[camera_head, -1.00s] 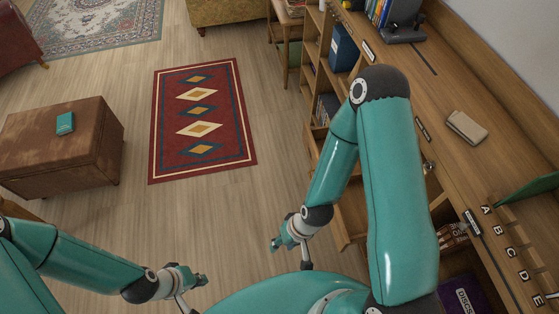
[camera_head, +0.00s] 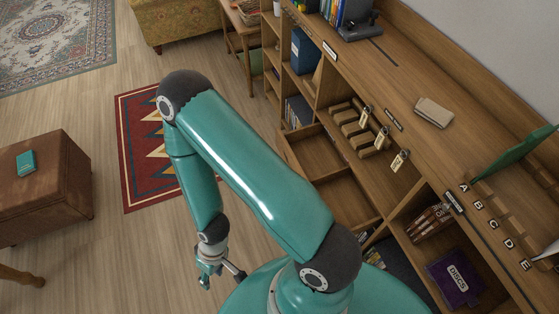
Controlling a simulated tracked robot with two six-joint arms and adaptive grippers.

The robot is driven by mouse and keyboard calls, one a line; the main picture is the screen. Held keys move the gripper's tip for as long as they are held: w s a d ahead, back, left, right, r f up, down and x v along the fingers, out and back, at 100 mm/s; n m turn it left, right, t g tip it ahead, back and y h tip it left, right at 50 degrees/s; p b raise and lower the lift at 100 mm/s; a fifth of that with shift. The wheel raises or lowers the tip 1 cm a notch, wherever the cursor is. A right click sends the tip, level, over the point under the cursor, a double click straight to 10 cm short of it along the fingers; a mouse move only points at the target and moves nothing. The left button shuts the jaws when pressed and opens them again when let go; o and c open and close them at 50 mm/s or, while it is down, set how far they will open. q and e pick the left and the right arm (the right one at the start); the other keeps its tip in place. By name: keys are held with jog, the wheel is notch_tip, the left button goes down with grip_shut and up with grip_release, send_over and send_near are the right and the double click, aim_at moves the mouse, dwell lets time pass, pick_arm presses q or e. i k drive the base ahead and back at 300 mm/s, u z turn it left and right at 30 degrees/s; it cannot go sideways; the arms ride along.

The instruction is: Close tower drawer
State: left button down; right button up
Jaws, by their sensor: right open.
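A wooden drawer (camera_head: 316,150) stands pulled out from the front of the long shelf unit. It is open at the top, looks empty, and a crosspiece divides it into a far and a near compartment. My right upper arm hides part of its left side. My right gripper (camera_head: 221,275) hangs over the floor, left of the drawer's near end and clear of it. Its fingers are spread and hold nothing. My left gripper is out of view.
The shelf unit's top (camera_head: 375,85) runs along the right. Behind the drawer are wooden slots with yellow tags (camera_head: 383,138). Nearer are a purple DISCS box (camera_head: 455,280) and a green panel (camera_head: 515,150). A brown ottoman (camera_head: 40,185) stands left.

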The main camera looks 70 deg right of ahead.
aim_at(310, 151)
jog(key=u, duration=0.7)
jog(key=i, duration=0.8)
jog(key=z, duration=2.4)
jog(key=i, duration=0.15)
jog(key=z, duration=1.65)
jog(key=i, duration=0.6)
jog(key=u, duration=0.2)
jog(key=k, duration=0.55)
